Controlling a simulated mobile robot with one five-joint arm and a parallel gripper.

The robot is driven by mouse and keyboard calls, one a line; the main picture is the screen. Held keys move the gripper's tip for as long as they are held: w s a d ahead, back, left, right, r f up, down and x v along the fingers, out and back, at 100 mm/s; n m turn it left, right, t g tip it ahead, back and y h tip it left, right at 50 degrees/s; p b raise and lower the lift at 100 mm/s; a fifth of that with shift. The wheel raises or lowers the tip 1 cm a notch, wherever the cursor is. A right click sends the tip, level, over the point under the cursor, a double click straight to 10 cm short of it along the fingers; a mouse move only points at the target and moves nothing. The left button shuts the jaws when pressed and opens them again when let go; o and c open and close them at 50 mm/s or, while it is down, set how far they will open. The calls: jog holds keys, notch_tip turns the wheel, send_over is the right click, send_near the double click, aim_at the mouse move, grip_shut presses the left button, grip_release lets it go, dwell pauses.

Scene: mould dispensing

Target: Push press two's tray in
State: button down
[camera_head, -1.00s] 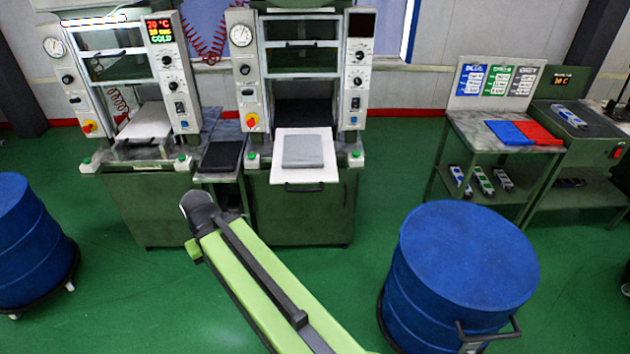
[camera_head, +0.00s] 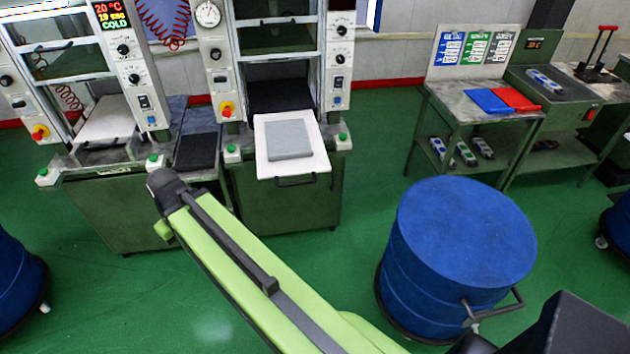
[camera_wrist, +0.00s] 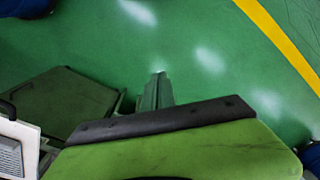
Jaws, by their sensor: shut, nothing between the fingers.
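In the wrist view the tray's edge (camera_wrist: 22,130) shows at the lower left. My gripper (camera_wrist: 158,80) shows there as narrow shut fingers over the floor, to the right of the tray and apart from it, holding nothing. In the head view the fingers are hidden behind my green arm, whose dark end is left of the tray.
Press one (camera_head: 100,205), reading COLD, stands at the left, with a dark-topped side table (camera_head: 197,150) between the presses. A blue drum (camera_head: 465,240) stands on the floor at right. Green floor before press two is partly clear.

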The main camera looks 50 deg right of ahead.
jog(key=d+n+t, duration=0.1)
jog(key=d+n, duration=0.1)
jog(key=d, duration=1.1)
jog(key=n+t, duration=0.5)
jog(key=n, duration=0.1)
send_near(315, 182)
jog(key=s+a+r, duration=0.3)
jog(key=s+a, duration=0.2)
jog(key=shift+h, duration=0.3)
jog(key=w+d+f+b, duration=0.1)
jog(key=w+f+b, duration=0.4)
jog(key=b, duration=0.1)
jog(key=w+d+f+b, duration=0.1)
jog(key=w+f+b, duration=0.2)
jog(key=shift+w+d+f+b, duration=0.3)
jog(key=shift+d+f+b, duration=0.05)
jog(key=shift+f, duration=0.05)
